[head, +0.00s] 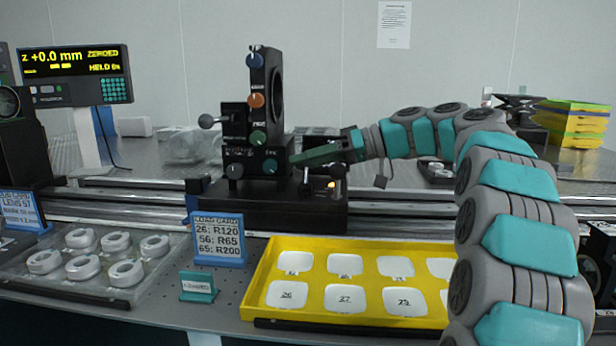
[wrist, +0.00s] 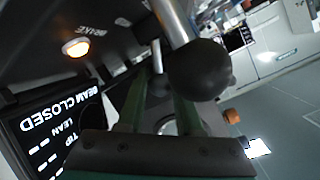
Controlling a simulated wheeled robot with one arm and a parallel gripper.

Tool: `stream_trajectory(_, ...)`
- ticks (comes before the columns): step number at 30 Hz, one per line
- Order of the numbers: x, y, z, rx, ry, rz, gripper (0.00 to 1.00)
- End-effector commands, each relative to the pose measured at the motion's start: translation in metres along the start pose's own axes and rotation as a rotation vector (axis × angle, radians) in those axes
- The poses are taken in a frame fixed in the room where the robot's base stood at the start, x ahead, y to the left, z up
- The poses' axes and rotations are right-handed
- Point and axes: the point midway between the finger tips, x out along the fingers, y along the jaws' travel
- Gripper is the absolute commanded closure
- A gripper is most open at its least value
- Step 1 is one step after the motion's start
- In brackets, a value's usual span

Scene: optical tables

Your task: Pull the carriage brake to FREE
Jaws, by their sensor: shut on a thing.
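The black carriage (head: 270,208) sits on the rail and carries an upright black stack with blue, orange and green knobs. My gripper (head: 297,158) reaches in from the right with its green fingers at the carriage's upper front. In the wrist view my gripper (wrist: 158,88) has a slim rod with a dark end, apparently the brake lever (wrist: 156,58), between its fingers. A larger black ball knob (wrist: 200,70) on a metal rod stands nearer the camera and hides part of one finger. A lit amber lamp (wrist: 75,48) glows beside the BRAKE lettering (wrist: 105,28). The lever's marked position is not readable.
A yellow tray (head: 262,290) with numbered white compartments stands in front of the carriage. A clear tray of white rings (head: 145,290) lies at left. A blue sign (head: 218,240) stands between them. A display (head: 75,75) at upper left reads z +0.0 mm, ZEROED. Rails (head: 400,225) run across.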

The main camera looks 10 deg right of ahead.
Motion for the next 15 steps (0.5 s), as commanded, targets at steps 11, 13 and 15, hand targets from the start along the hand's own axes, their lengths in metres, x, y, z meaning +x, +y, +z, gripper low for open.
stream_trajectory(11,-0.0012,-0.0037,0.0055,-0.137,0.037,0.034,1.00)
stream_trajectory(13,-0.0020,-0.0046,0.0048,-0.146,0.038,0.038,1.00)
stream_trajectory(15,-0.0024,-0.0051,0.0043,-0.149,0.038,0.039,1.00)
